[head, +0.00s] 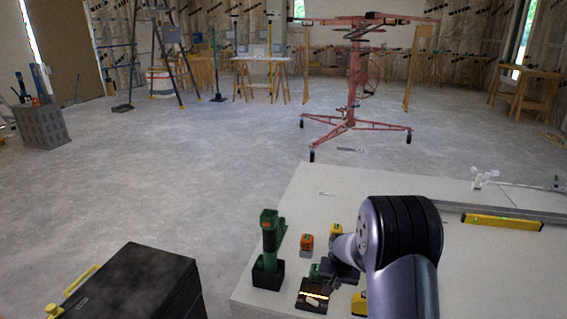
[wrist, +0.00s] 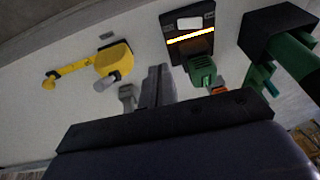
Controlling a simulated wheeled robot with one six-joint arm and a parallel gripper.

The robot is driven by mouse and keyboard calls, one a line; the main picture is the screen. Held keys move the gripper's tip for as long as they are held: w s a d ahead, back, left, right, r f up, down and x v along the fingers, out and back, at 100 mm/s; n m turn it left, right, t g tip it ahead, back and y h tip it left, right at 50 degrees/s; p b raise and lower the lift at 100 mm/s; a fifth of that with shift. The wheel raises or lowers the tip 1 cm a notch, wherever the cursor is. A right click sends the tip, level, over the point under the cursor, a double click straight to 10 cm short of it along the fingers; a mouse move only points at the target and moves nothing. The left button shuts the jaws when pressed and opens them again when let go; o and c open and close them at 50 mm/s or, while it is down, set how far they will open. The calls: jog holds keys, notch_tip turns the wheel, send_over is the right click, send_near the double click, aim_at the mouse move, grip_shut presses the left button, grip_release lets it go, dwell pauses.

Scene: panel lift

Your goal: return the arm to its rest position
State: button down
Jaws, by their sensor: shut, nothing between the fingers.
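My arm reaches over the white work surface (head: 320,212) at the lower right of the head view. In the head view my gripper (head: 338,276) is low over the surface, partly hidden behind my own arm. In the wrist view my gripper (wrist: 157,85) has its dark fingers together, shut and empty. It points between a yellow tool (wrist: 112,62) on the left and a black charger (wrist: 187,36) with a green part on the right.
A green drill (head: 270,240) stands beside an orange-topped block (head: 307,242). A yellow level (head: 502,221) lies at the right. A black toolbox (head: 130,285) is at lower left. The red panel lift (head: 352,90) stands on open concrete floor beyond; a stepladder (head: 158,55) stands at back left.

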jog(key=b, duration=0.5)
send_near(316, 302)
jog(key=x, duration=0.5)
jog(key=shift+d+f, duration=0.15)
jog(key=shift+d, duration=0.25)
jog(key=shift+w+a+f, duration=0.15)
jog(key=shift+a+f, duration=0.2)
